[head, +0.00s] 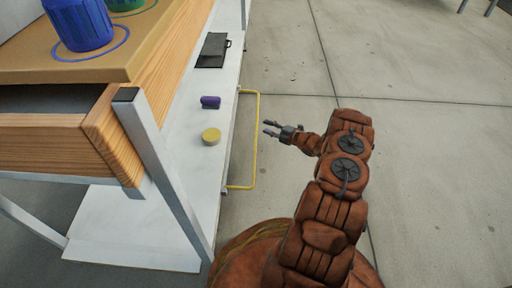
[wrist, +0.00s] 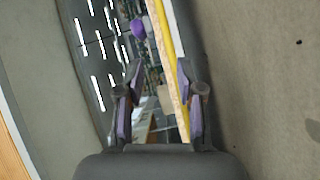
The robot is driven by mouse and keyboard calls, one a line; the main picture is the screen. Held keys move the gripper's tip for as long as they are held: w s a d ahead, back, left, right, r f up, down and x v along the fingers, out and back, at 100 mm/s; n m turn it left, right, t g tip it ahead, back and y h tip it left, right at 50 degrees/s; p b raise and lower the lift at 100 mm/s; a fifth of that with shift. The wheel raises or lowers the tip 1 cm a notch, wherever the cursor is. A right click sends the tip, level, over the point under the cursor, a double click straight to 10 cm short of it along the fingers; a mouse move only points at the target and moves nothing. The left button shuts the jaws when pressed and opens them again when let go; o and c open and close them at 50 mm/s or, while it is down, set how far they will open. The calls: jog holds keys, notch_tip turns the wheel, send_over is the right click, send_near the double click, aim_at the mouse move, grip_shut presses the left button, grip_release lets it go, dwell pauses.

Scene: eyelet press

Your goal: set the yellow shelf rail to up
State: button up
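The yellow shelf rail (head: 256,152) is a thin U-shaped bar on the right long edge of the white lower shelf (head: 170,165) in the head view. Its long bar stands out from that edge; I cannot tell whether it is level or hangs lower. My gripper (head: 269,128) is just right of the long bar's middle, fingers pointing at it. In the wrist view the yellow rail (wrist: 167,28) runs down between the two spread fingers of my gripper (wrist: 160,90), closer to the right finger, which hides part of it. The gripper is open, and I see no grip on the rail.
A purple object (head: 210,102), a yellow round piece (head: 211,136) and a dark flat item (head: 213,50) lie on the lower shelf. A wooden table (head: 60,143) with a blue cup (head: 80,24) stands at left. Bare concrete floor (head: 430,150) is open on the right.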

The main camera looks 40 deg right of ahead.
jog(key=s+a+f+n+t+y+b, duration=0.1)
jog(key=s+a+f+n+t+y, duration=0.35)
jog(key=s, duration=0.55)
jog(key=shift+m+g, duration=0.85)
jog(key=shift+g, duration=0.1)
jog(key=shift+s+a+b+x, duration=0.2)
jog(key=shift+b+x, duration=0.2)
jog(key=shift+x, duration=1)
jog(key=shift+s+a+b+x, duration=0.1)
jog(key=shift+a+b+x, duration=0.2)
jog(key=shift+x, duration=1.1)
jog(key=shift+s+a+b+x, duration=0.15)
jog(key=shift+b+x, duration=0.3)
jog(key=shift+x, duration=0.95)
jog(key=shift+r, duration=0.15)
jog(key=shift+c, duration=0.4)
grip_shut()
